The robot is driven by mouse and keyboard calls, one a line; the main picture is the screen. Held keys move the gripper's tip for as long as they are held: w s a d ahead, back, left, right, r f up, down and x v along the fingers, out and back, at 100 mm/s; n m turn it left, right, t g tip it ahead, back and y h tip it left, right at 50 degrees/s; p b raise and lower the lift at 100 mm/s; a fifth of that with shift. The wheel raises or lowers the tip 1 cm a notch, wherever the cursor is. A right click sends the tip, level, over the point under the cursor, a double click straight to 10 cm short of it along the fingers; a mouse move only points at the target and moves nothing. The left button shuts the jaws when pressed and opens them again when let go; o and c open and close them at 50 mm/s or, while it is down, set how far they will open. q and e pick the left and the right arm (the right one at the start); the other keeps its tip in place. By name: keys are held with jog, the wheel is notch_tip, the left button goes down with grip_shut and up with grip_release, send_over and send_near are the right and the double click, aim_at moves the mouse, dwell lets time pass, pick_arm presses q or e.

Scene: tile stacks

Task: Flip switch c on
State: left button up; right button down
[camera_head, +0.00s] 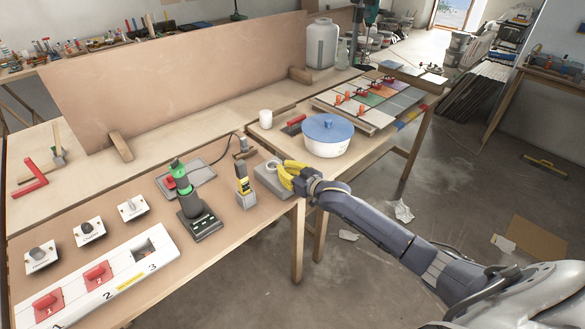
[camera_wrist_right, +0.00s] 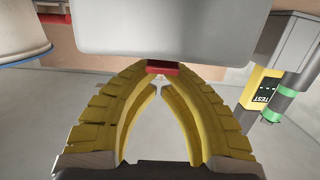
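Three small white switch boxes with knobs or levers stand in a row on the left of the table in the head view: a near one (camera_head: 41,258), a middle one (camera_head: 89,232) and a far one (camera_head: 132,207). Their labels are too small to read, so I cannot tell which is switch c. My right gripper (camera_head: 281,174), with yellow fingers, is far to their right, beside a grey block (camera_head: 268,180). Its fingers look apart and empty; the wrist view shows them converging, with their tips partly covered. My left gripper is not in view.
A tall board (camera_head: 180,80) stands behind.

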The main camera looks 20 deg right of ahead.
notch_tip(320, 180, up, 4)
jog(key=shift+f, duration=0.2)
jog(key=s+d+r, duration=0.2)
jog(key=s+r, duration=0.2)
jog(key=s, duration=0.4)
jog(key=shift+d, duration=0.35)
